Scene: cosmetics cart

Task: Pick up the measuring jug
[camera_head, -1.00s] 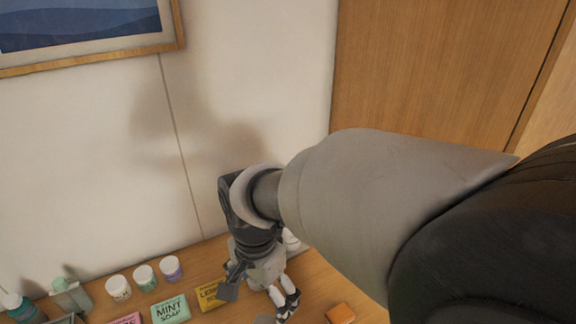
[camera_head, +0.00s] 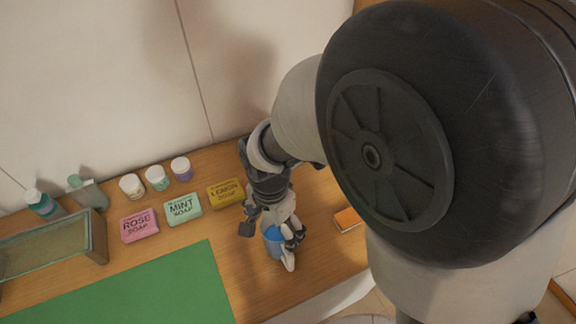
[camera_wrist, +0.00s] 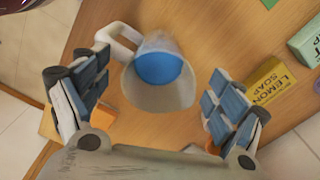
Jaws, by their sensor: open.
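The measuring jug (camera_wrist: 147,97) lies between my gripper's fingers in the wrist view. It has a pale grey body, a blue inside or content, and a white handle (camera_wrist: 118,38) pointing to the upper left. My gripper (camera_wrist: 156,75) is open, with one finger on each side of the jug and a visible gap to both. In the head view the jug (camera_head: 273,238) shows as a blue patch, partly hidden by my gripper (camera_head: 271,246). How far the fingers reach down its sides is unclear.
A lemon soap box (camera_head: 225,193), mint soap box (camera_head: 183,208) and rose soap box (camera_head: 139,226) stand left of the jug. Small jars (camera_head: 157,178) sit behind them. An orange block (camera_head: 347,219) lies right. A green mat (camera_head: 150,290) and glass-sided stand (camera_head: 50,247) are left.

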